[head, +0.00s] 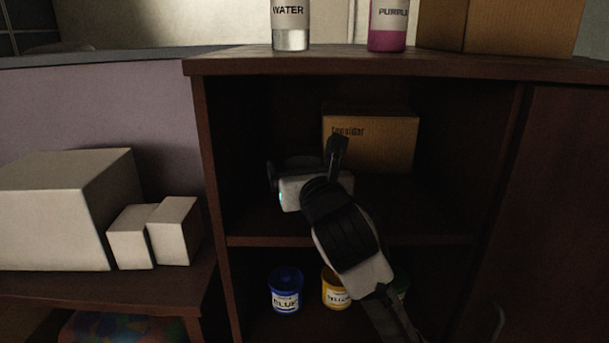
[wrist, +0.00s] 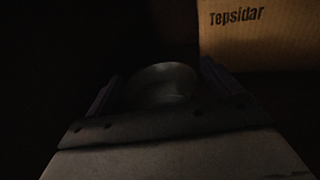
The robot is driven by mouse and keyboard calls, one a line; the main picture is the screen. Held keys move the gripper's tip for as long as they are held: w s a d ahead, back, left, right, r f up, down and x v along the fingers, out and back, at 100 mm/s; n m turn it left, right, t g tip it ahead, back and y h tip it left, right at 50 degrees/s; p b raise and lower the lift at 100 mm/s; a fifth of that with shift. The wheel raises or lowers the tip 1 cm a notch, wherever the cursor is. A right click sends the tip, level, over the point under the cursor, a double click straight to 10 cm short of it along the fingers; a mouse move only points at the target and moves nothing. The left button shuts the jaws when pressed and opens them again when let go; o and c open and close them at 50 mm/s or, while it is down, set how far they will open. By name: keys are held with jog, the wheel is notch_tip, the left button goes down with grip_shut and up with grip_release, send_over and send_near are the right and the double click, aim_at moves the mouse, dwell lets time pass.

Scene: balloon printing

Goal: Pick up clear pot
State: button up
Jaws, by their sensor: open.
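The clear pot (wrist: 162,82) shows in the wrist view as a dim, round, greyish vessel, with only its upper part visible above the gripper body. My gripper (wrist: 160,92) is open, with one finger on each side of the pot; I cannot tell whether they touch it. In the head view my gripper (head: 283,172) reaches into the upper shelf compartment, and the pot is hidden there behind the hand.
A cardboard box (head: 370,140) marked Tepsidar stands behind on the same shelf (head: 350,240). Blue (head: 285,289) and yellow (head: 335,288) pots stand on the shelf below. WATER (head: 291,25) and PURPLE (head: 387,26) containers stand on the cabinet top. White boxes (head: 65,210) are at left.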

jog(key=shift+w, duration=0.25)
jog(key=c, duration=1.1)
jog(key=shift+o, duration=0.2)
